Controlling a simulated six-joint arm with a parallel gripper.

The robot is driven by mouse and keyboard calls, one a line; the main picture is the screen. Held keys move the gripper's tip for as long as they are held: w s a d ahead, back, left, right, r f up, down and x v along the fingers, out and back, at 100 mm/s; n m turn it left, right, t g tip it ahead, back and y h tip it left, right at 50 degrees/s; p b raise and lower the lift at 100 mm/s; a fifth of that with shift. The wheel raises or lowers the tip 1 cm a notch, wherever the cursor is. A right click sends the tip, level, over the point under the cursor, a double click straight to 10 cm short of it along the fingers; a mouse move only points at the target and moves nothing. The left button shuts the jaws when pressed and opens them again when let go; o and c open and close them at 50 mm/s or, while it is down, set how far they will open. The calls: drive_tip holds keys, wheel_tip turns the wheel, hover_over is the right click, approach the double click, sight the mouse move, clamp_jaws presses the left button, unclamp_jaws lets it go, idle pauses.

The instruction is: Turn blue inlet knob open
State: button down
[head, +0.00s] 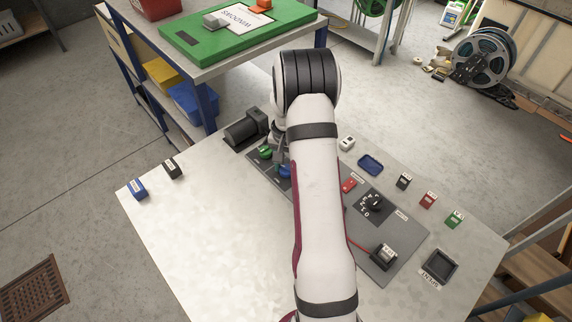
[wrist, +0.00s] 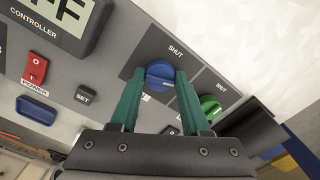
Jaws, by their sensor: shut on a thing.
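The blue inlet knob (wrist: 160,75) sits on a dark square plate with the word SHUT (wrist: 176,51) printed above it in the wrist view. My gripper (wrist: 161,84) has its two green fingers on either side of the knob, shut on it. Part of the plate below the knob is hidden by the fingers. In the head view the blue knob (head: 284,171) shows just left of my arm, and my gripper there is mostly hidden by my own wrist.
A green knob (wrist: 209,105) with its own SHUT plate is close beside my right finger. A controller display (wrist: 65,20), a red power switch (wrist: 36,69) and a SET button (wrist: 86,94) lie to the left. Small labelled blocks stand on the table (head: 160,240).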

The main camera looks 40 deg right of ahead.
drive_tip(key=shift+m, duration=1.9)
drive_tip(key=shift+c, duration=1.9)
unclamp_jaws()
drive_tip(key=shift+r, duration=0.1)
wheel_tip(320, 180, up, 16)
drive_tip(key=shift+a, duration=0.1)
